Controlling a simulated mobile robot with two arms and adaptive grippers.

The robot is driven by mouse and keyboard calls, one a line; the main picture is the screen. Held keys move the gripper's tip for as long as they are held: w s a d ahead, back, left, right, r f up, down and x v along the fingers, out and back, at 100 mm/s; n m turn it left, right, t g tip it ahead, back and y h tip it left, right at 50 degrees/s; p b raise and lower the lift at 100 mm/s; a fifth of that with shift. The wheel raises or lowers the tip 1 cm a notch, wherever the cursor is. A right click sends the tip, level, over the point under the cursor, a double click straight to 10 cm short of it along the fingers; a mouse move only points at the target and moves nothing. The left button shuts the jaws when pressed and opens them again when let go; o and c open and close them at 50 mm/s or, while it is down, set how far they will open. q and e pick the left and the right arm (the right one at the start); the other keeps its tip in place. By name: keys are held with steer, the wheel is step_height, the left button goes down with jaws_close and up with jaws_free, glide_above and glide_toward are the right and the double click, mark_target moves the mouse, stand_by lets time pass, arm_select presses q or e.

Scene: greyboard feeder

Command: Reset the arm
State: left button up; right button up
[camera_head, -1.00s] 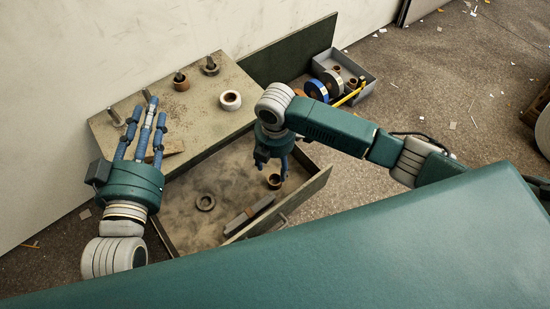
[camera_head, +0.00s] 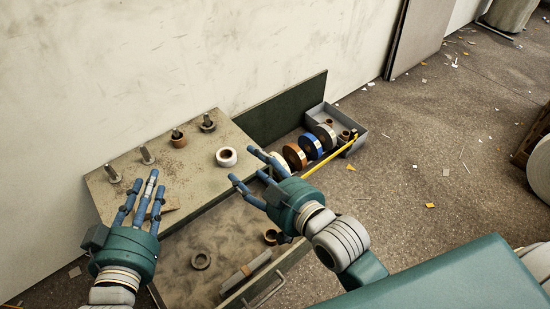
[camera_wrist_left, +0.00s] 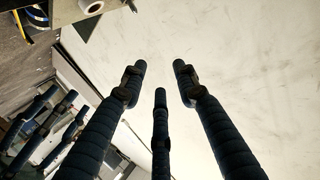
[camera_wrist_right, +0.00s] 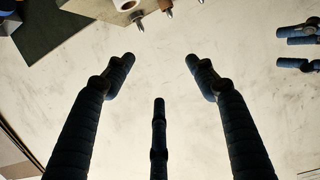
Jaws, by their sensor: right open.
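My left gripper (camera_head: 142,202) is raised at the left of the grey bench top, fingers pointing toward the wall. Its three fingers are spread and empty in the left wrist view (camera_wrist_left: 160,85). My right gripper (camera_head: 252,172) is raised over the right side of the open drawer (camera_head: 225,221), fingers pointing up and left. Its fingers are spread and empty in the right wrist view (camera_wrist_right: 160,80). Neither gripper touches anything that I can see.
The bench top (camera_head: 190,187) carries a white roll (camera_head: 226,157) and several upright pegs. The drawer holds a dark ring (camera_head: 201,260), a brown ring (camera_head: 270,237) and a bar (camera_head: 245,271). A grey tray (camera_head: 349,119) with rolls stands at the back. Open floor lies right.

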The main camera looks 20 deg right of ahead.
steer(key=s+d+r+m+t+h, duration=0.1)
steer(key=d+r+m, duration=0.1)
steer(key=d, duration=0.3)
steer(key=shift+s+r+t+h, duration=0.15)
steer(key=shift+r+t+h, duration=0.25)
steer(key=shift+r, duration=0.5)
